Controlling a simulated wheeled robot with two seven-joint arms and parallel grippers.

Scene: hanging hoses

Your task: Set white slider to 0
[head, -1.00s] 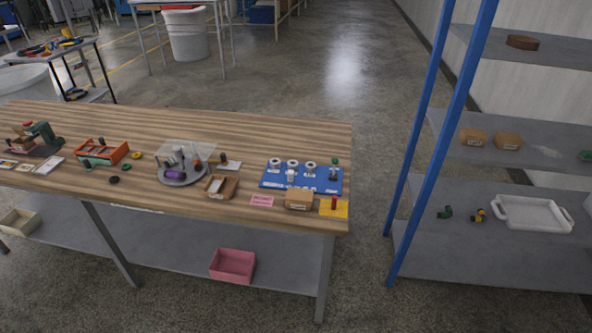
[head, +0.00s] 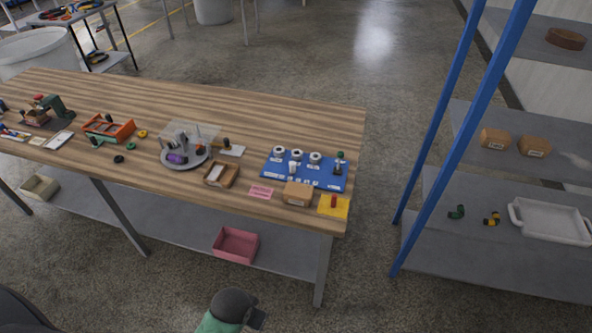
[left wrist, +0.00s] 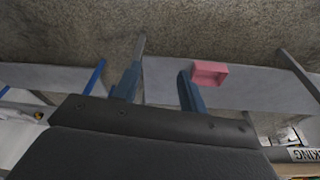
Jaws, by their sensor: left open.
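A blue panel (head: 270,181) lies near the right end of the wooden table in the head view. It carries a row of three white round knobs and a small white upright piece (head: 293,168), likely the white slider. Its scale marks are too small to read. A lever with a green top stands at the panel's right. My left gripper (left wrist: 160,70) shows in the left wrist view with its two fingers apart and nothing between them. It is away from the panel, which I cannot make out in that view. My right gripper is not seen.
A tan block (head: 297,194), a yellow plate with a red piece (head: 333,205) and a pink card (head: 261,192) lie before the panel. A round grey tray (head: 183,163) stands left. A pink bin (head: 236,245) sits on the lower shelf. A blue-posted rack (head: 455,140) stands right.

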